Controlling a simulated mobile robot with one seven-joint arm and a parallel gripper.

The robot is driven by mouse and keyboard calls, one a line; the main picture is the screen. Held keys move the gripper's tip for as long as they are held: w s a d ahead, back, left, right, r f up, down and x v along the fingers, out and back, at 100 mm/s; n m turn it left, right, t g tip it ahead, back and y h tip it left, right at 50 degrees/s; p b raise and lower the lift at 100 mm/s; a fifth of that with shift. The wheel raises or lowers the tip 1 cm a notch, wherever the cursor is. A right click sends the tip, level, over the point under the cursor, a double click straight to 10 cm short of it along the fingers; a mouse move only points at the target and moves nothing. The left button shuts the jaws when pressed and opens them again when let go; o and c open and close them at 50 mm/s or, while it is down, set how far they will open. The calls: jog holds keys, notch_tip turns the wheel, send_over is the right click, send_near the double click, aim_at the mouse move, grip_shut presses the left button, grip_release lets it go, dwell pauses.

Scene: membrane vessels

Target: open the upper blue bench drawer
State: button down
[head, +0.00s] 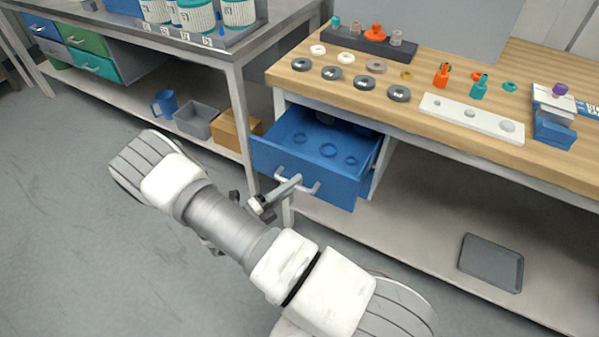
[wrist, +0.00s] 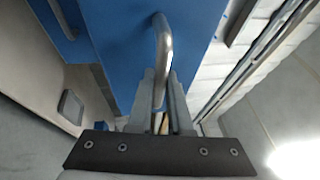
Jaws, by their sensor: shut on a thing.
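The blue drawer (head: 318,180) under the wooden-topped bench is pulled out, with its inside showing. Several blue rings and a grey round piece lie in it. Its front carries a pale metal bar handle (head: 312,188). My gripper (head: 290,188) is at the drawer front, shut on this handle. In the wrist view the curved handle (wrist: 162,45) passes between the two fingers of my gripper (wrist: 160,88), against the blue drawer front (wrist: 115,45). The far end of the drawer is hidden under the bench top.
The wooden bench top (head: 430,115) holds rings, small bottles and a white strip. A lower shelf with a dark tray (head: 491,263) lies below. At left, another bench holds coloured drawers, with a grey bin (head: 196,120) on its shelf. Open floor (head: 60,220) lies at left.

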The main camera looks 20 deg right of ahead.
jog(key=s+a, duration=0.6)
jog(key=a, duration=0.2)
jog(key=shift+s+a+p, duration=0.15)
jog(key=shift+s+p, duration=0.05)
jog(key=shift+p, duration=0.15)
jog(key=c, duration=1.1)
grip_release()
jog(key=shift+a, duration=0.1)
jog(key=v, duration=1.7)
jog(key=shift+s+a, duration=0.1)
